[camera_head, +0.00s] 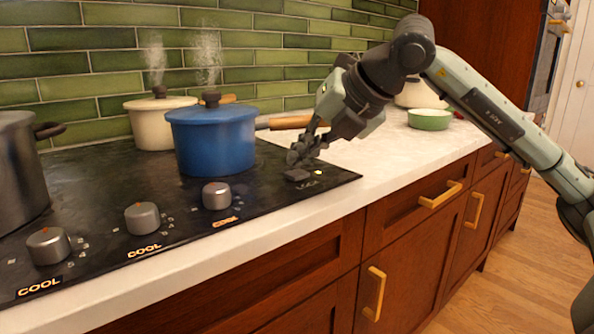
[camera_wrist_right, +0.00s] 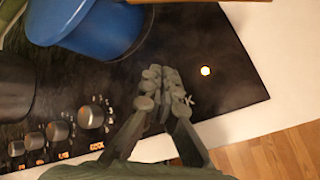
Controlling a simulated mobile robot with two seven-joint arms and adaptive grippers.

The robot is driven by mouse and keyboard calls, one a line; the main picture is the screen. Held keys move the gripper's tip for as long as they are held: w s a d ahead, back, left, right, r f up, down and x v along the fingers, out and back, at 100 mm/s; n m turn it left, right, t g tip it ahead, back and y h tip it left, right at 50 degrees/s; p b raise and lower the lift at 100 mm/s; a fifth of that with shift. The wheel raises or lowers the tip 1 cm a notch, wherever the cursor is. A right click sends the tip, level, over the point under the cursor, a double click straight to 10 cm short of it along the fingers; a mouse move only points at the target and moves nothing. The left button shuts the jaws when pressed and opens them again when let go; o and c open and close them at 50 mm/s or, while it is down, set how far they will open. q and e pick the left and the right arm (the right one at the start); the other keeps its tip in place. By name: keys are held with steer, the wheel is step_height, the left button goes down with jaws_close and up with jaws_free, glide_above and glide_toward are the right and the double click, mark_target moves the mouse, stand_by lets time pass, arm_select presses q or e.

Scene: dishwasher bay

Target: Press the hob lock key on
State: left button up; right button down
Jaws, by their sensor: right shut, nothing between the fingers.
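The hob lock key (camera_head: 297,175) is a small dark raised block near the front right corner of the black hob (camera_head: 262,190). A small pale light glows just right of it; in the right wrist view it is a bright spot (camera_wrist_right: 206,71) to the right of the fingers. My right gripper (camera_head: 302,152) is shut and empty, its fingertips pointing down just above or at the key; I cannot tell whether they touch it. In the right wrist view the closed fingers (camera_wrist_right: 163,88) hide the key. My left gripper is out of view.
A blue pot (camera_head: 213,143) stands left of my gripper, with steam above. A cream pot (camera_head: 157,125) and a dark pot (camera_head: 15,170) stand on the hob. Several knobs line its front, labelled COOL. A green bowl (camera_head: 430,120) sits on the pale counter (camera_head: 365,160).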

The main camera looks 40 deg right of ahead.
mark_target(301, 173)
step_height(301, 173, up, 6)
steer(key=p, duration=0.5)
steer(key=shift+p, duration=0.3)
stand_by(0.4)
